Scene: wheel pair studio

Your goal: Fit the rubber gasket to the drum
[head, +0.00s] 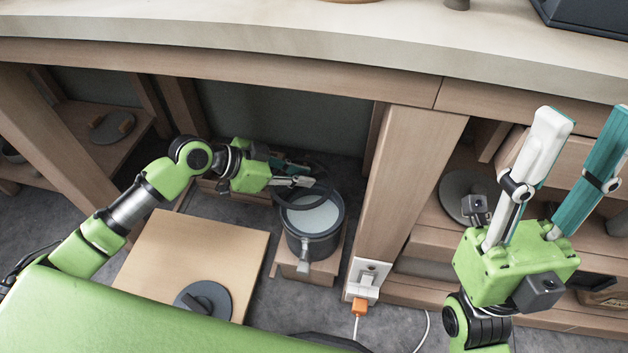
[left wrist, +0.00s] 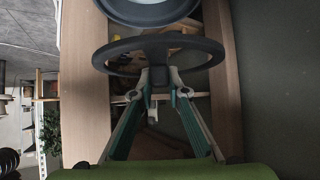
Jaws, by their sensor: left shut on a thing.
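The rubber gasket is a dark ring, seen best in the left wrist view (left wrist: 118,48). My left gripper (head: 306,182) is shut on one edge of it; the fingertips also show in the left wrist view (left wrist: 159,78). The drum (head: 312,246) is a dark grey cylinder with a pale top and a lever at its front, standing under the counter. In the head view the gasket overlaps the drum's back rim and looks tilted. In the left wrist view the drum (left wrist: 148,14) lies beyond the gasket; I cannot tell whether they touch. My right gripper (head: 584,118) is open and empty.
The drum stands on a low wooden block (head: 287,268) between the wooden legs of the counter. A wooden board (head: 185,250) with a dark disc (head: 203,300) is at left. A wooden post (head: 400,185) with a socket and orange plug (head: 360,306) stands close right.

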